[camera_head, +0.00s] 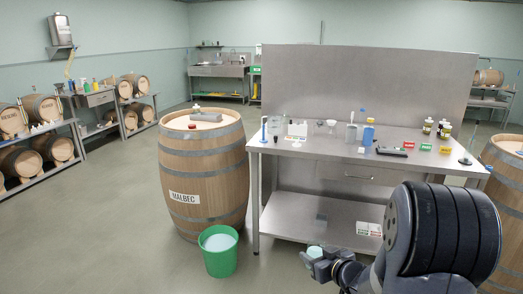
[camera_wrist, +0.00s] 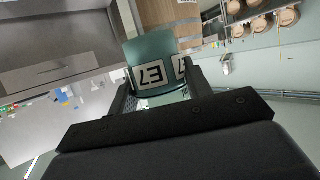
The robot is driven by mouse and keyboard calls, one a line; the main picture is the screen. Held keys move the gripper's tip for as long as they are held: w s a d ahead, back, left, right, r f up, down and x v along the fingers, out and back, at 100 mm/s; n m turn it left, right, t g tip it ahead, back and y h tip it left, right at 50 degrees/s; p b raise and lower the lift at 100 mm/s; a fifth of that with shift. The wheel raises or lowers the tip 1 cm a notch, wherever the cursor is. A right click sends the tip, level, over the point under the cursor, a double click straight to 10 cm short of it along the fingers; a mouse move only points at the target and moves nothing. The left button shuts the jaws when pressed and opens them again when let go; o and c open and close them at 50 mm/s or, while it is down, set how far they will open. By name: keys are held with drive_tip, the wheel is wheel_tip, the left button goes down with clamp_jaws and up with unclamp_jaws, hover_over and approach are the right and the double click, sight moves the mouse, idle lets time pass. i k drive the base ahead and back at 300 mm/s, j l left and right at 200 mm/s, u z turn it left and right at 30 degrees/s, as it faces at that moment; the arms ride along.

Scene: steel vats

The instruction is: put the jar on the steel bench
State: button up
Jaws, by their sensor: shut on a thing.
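The jar is teal-green with a white label reading E7, and it shows in the wrist view (camera_wrist: 150,50) between my fingers. My gripper (camera_wrist: 162,84) is shut on it. In the head view the jar (camera_head: 314,252) is a small pale green top at my gripper (camera_head: 318,262), low in front of the steel bench. The steel bench (camera_head: 322,148) has a tall back panel, a drawer and a lower shelf. My gripper and the jar are below the height of its top in the picture. My arm hides the bench's right front part.
Bottles, a funnel, small coloured boxes and a dark tray (camera_head: 391,151) stand on the bench top, with bare steel along its front. A Malbec barrel (camera_head: 205,165) and a green bucket (camera_head: 219,258) stand left of the bench. Another barrel (camera_head: 507,190) is at the right.

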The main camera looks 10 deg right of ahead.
sight(321, 146)
drive_tip(key=i+j+z, duration=0.1)
drive_tip(key=i+z, duration=0.2)
drive_tip(key=i, duration=0.25)
drive_tip(key=i+j+z, duration=0.25)
drive_tip(key=i, duration=0.3)
drive_tip(key=i+j+z, duration=0.2)
drive_tip(key=i+z, duration=0.15)
drive_tip(key=i+j+z, duration=0.25)
drive_tip(key=z, duration=0.15)
drive_tip(key=i+j+z, duration=0.45)
drive_tip(key=j, duration=0.3)
drive_tip(key=i+j, duration=0.25)
drive_tip(key=j, duration=0.15)
drive_tip(key=i+j+z, duration=0.15)
drive_tip(key=j, duration=0.2)
